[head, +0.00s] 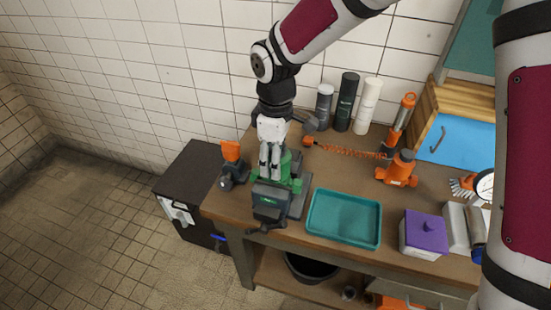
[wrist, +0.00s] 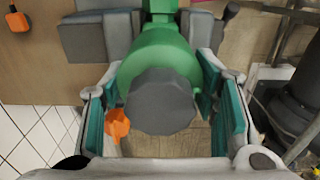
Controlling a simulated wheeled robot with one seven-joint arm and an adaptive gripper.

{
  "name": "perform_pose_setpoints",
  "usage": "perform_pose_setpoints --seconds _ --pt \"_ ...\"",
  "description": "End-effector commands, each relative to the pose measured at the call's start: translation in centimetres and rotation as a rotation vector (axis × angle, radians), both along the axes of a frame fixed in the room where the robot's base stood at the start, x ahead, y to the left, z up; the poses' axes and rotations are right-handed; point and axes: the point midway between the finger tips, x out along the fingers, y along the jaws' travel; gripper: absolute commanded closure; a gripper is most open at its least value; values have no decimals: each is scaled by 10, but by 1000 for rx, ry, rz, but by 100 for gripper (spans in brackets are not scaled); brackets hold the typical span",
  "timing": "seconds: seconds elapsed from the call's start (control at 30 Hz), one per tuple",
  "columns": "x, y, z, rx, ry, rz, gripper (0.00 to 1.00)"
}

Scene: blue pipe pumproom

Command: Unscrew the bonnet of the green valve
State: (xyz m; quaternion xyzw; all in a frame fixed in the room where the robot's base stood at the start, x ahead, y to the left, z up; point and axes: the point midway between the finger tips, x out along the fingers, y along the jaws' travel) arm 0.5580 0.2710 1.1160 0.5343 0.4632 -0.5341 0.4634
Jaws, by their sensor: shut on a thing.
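The green valve (head: 284,172) is held in a dark vise (head: 270,203) at the left front of the workbench. In the wrist view, the green valve body (wrist: 160,55) runs up the middle with the dark grey faceted bonnet (wrist: 162,100) facing the camera. My gripper (head: 270,172) points down over the valve. The exact contact of the pads is partly hidden.
An orange-topped tool (head: 231,151) stands left of the vise. A teal tray (head: 344,219), a purple box (head: 424,235) and an orange pump-like device (head: 398,168) are to the right. Bottles (head: 346,102) stand against the tiled wall. A black cabinet (head: 190,180) adjoins the bench.

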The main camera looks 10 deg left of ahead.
Motion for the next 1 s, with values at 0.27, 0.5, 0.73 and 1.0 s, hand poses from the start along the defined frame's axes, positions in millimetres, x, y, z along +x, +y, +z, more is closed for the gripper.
perform_pose_setpoints --seconds 0.27,0.5,0.73,1.0 --pt "0 0 7 1 -1 -1 74" --pt "0 0 7 1 -1 -1 74" --pt "0 0 16 1 -2 -2 74" --pt "0 0 36 2 -2 -1 74"
